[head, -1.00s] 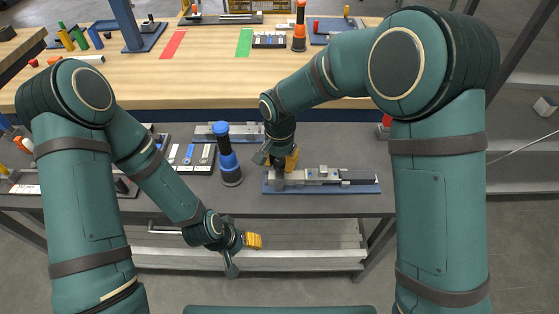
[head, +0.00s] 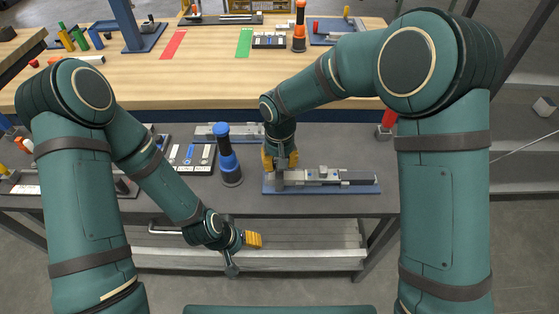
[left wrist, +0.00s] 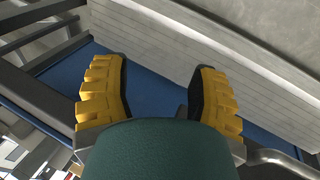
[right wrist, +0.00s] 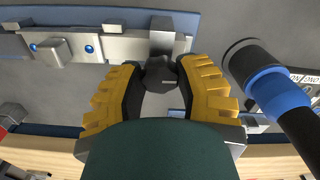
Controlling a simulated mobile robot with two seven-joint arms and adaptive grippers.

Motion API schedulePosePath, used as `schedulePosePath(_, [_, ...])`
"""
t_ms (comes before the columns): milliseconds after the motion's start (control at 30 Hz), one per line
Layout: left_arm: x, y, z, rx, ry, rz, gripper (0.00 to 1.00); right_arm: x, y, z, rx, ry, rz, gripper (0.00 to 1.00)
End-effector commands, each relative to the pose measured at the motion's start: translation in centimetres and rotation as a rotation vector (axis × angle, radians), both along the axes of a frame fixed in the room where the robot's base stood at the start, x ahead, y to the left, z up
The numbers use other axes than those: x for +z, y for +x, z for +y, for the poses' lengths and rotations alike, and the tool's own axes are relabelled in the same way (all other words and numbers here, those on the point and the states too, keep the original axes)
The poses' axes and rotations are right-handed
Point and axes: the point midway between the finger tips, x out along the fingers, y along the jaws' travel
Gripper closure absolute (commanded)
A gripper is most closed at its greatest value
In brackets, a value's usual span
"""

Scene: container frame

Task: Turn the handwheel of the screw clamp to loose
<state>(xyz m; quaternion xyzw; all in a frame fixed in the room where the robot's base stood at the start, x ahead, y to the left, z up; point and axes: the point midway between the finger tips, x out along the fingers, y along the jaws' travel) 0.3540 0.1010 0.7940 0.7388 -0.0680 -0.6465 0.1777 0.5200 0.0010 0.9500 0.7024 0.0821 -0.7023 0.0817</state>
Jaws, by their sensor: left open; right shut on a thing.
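The screw clamp (head: 352,176) lies on a blue base plate (head: 320,189) on the near dark bench. It also shows at the top of the right wrist view (right wrist: 115,46). Its dark lobed handwheel (right wrist: 160,78) is between the yellow fingertips of my right gripper (right wrist: 159,68), which is shut on it. In the head view, my right gripper (head: 280,160) hides the handwheel at the clamp's left end. My left gripper (head: 243,254) is open and empty, low in front of the bench edge. Its spread yellow fingers fill the left wrist view (left wrist: 158,75).
A black and blue cylindrical post (head: 229,160) stands close to the left of my right gripper. A tray of small parts (head: 190,160) lies further left. Behind is a wooden bench (head: 200,75) with red and green strips. A light shelf (head: 310,258) is below the dark bench.

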Motion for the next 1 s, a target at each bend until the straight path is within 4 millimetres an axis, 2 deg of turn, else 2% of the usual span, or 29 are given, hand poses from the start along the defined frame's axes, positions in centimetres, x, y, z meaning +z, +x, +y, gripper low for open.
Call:
schedulePosePath(700, [1.0,0.3,0.1,0.006,0.002,-0.007,0.41,0.0,-0.1,-0.1,0.672,0.0,0.003,1.0])
schedulePosePath(1000, [1.4,0.5,0.1,0.008,0.002,-0.011,0.41,-0.1,-0.1,-0.1,0.878,0.0,0.004,1.0])
